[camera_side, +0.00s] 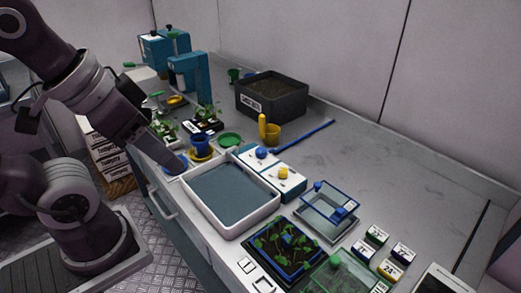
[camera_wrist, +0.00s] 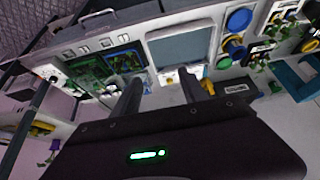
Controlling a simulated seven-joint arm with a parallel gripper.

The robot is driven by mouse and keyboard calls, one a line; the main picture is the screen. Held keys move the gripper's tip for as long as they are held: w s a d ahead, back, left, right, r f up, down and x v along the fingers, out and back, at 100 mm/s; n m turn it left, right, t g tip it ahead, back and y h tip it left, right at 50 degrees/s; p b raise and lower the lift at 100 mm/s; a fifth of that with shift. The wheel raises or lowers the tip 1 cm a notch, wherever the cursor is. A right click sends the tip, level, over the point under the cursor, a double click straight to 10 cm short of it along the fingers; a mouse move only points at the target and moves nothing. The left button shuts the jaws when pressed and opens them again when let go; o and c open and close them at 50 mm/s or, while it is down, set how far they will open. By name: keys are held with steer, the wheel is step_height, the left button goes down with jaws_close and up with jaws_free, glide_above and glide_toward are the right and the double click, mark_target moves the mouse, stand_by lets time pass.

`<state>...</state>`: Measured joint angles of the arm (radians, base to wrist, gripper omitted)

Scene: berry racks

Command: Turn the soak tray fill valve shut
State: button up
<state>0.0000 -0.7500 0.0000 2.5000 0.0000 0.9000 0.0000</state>
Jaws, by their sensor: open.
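The soak tray (camera_side: 275,207), a white tray with a grey-blue floor or water, sits mid-counter; it shows at the top centre of the wrist view (camera_wrist: 147,48). Behind it in the side view stand two white-and-blue boxes, one with a blue knob (camera_side: 261,153), one with a yellow knob (camera_side: 283,173). I cannot read labels saying which is the fill valve. A yellow knob shows between my fingers in the wrist view (camera_wrist: 167,80). My gripper (camera_wrist: 160,88) is open and empty. In the side view my gripper (camera_side: 178,164) is left of the tray, by a blue pot (camera_side: 201,142).
A dark soil bin (camera_side: 272,105) stands at the back, with a yellow cup (camera_side: 273,138) and blue rod (camera_side: 305,138) near it. A blue seedling tray (camera_side: 284,248), blue-framed clear box (camera_side: 328,213) and small labelled boxes (camera_side: 376,236) lie at the front right. The counter's back right is clear.

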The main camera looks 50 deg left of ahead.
steer(key=w+r+n+g, duration=0.1)
steer(key=w+r+n, duration=0.1)
steer(key=w+n, duration=0.35)
steer(key=n+g, duration=0.4)
steer(key=n, duration=0.8)
glide_above(261, 150)
steer(key=f, duration=1.4)
steer(key=shift+s+d+f, duration=0.1)
steer(key=shift+s+d, duration=0.05)
steer(key=shift+s, duration=0.1)
steer(key=shift+n+g, duration=0.25)
steer(key=shift+g, duration=0.05)
steer(key=f, duration=0.8)
steer(key=shift+w, duration=0.25)
jaws_close()
